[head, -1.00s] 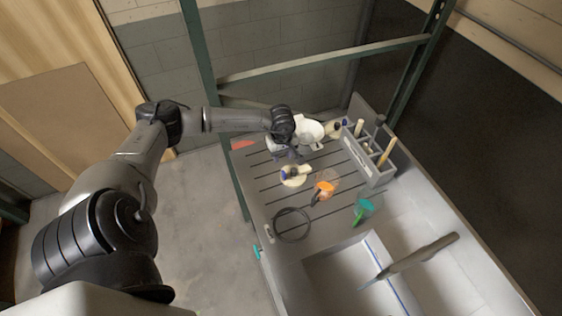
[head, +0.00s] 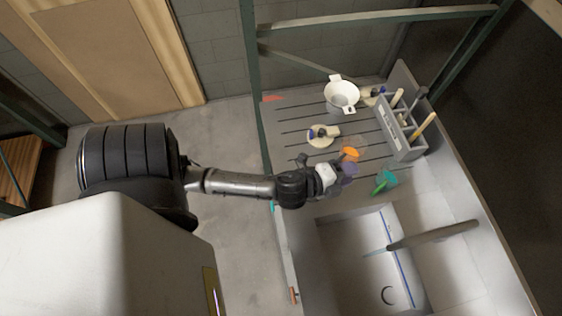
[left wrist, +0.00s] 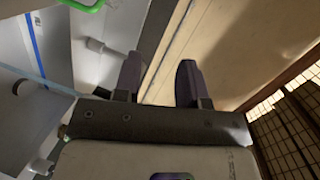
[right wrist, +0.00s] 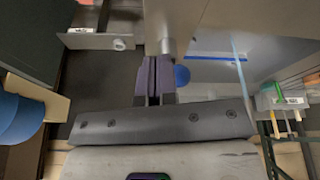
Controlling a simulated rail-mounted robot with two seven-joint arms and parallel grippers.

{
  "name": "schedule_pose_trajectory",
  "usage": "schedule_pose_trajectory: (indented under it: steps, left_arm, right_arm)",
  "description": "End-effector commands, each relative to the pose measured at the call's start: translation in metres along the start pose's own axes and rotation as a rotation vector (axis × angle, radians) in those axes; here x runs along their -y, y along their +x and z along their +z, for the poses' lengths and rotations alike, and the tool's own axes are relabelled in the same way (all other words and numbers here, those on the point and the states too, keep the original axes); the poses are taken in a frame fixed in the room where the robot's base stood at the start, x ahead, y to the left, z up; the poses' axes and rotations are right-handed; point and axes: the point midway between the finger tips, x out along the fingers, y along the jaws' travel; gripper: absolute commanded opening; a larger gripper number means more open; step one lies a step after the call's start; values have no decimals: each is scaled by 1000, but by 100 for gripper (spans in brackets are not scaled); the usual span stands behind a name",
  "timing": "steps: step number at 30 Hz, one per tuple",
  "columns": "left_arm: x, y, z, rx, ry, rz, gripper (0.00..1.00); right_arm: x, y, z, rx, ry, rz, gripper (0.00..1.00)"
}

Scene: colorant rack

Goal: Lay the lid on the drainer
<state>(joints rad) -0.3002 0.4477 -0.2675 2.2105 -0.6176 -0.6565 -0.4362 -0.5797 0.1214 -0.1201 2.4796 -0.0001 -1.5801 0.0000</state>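The grooved drainer board (head: 290,112) fills the far left of the sink unit. A round cream piece with a dark blue knob (head: 323,135), which looks like the lid, lies on it; I cannot be sure of its name. My left gripper (head: 347,171) is over the near part of the board, beside an orange piece (head: 350,154). In the left wrist view its two fingers (left wrist: 158,82) stand apart with nothing between them. My right gripper shows only in the right wrist view (right wrist: 155,78), where its fingers are together with nothing seen between them.
A white bowl with tabs (head: 341,96) stands at the back. A grey rack (head: 405,139) with upright handles is at the right. A green and teal item (head: 386,180) lies near the sink basin (head: 345,255). A grey spout (head: 435,235) crosses over the basins.

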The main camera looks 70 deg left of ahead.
Motion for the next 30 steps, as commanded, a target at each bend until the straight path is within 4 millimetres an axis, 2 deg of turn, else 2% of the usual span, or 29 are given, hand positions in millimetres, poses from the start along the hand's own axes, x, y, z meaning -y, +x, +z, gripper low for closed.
schedule_pose_trajectory:
  steps: [1,3,6,9,12,15,20,30]
  left_arm:
    - [-16,-16,6,92,-167,93,38]
    - [-40,-39,13,221,-381,227,38]
    - [-70,-76,15,389,-633,409,38]
    - [-93,-111,10,529,-820,565,38]
    - [-107,-141,3,635,-944,688,38]
    - [-115,-162,-3,706,-1018,770,38]
    - [-119,-177,-8,757,-1065,831,38]
    - [-119,-178,-8,761,-1067,836,38]
  right_arm:
    - [-1,0,0,0,-2,2,0]
    - [-1,0,0,1,-4,3,0]
    - [-2,0,0,1,-5,4,0]
    - [-2,0,0,1,-5,4,0]
    - [-1,0,0,1,-4,3,0]
    - [-1,0,0,0,-2,2,0]
    - [0,0,0,0,0,0,0]
    - [2,0,0,-1,6,-4,0]
